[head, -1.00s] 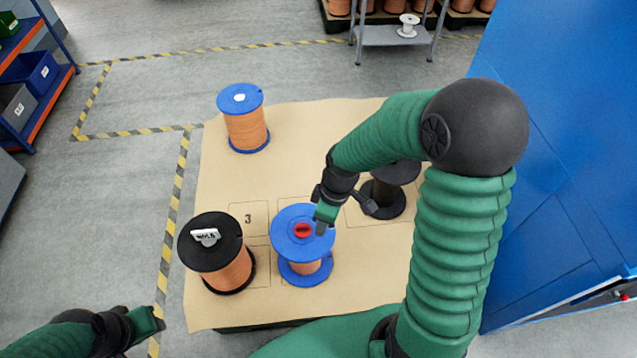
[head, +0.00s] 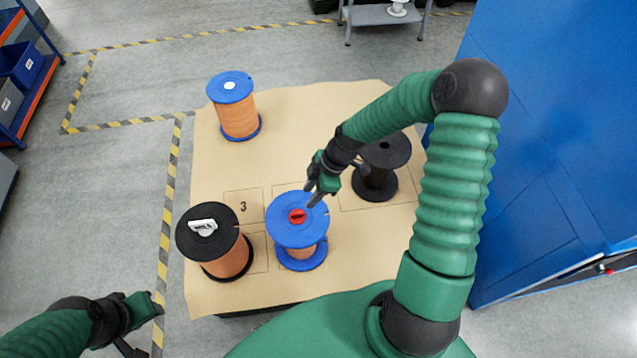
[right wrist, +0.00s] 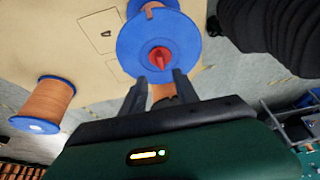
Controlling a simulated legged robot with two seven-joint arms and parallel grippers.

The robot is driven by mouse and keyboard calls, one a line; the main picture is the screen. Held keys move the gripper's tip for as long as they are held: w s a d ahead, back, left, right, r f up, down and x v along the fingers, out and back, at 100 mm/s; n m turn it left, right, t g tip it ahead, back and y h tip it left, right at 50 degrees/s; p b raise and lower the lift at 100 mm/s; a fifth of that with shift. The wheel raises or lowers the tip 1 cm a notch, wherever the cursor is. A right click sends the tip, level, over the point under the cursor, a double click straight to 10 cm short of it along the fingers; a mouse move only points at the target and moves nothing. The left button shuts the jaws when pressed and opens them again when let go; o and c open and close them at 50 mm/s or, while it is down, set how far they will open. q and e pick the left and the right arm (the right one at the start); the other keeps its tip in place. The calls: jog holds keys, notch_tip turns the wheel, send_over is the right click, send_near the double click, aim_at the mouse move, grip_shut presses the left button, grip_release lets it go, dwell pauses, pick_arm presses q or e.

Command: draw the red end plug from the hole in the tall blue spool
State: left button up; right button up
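The red end plug (head: 297,216) sits in the centre hole of the blue spool (head: 284,228), which is wound with copper wire and stands upright at the table's near side. In the right wrist view the red plug (right wrist: 159,57) is in the middle of the blue flange (right wrist: 135,42), just past my fingertips. My right gripper (head: 313,198) is over the flange's far right side. Its fingers (right wrist: 160,84) are spread apart with nothing between them. My left gripper (head: 157,308) is at lower left, off the table; its finger gap is too small to make out.
A black-flanged copper spool (head: 238,262) with a white tag stands close left of the blue spool. A dark spool (head: 378,178) stands behind right, beside my right arm. Another blue spool (head: 240,116) stands far left. The tan tabletop (head: 300,118) is clear at the back middle.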

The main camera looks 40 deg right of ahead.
aim_at(298, 213)
jog(key=b+x, duration=0.1)
jog(key=x, duration=0.9)
grip_shut()
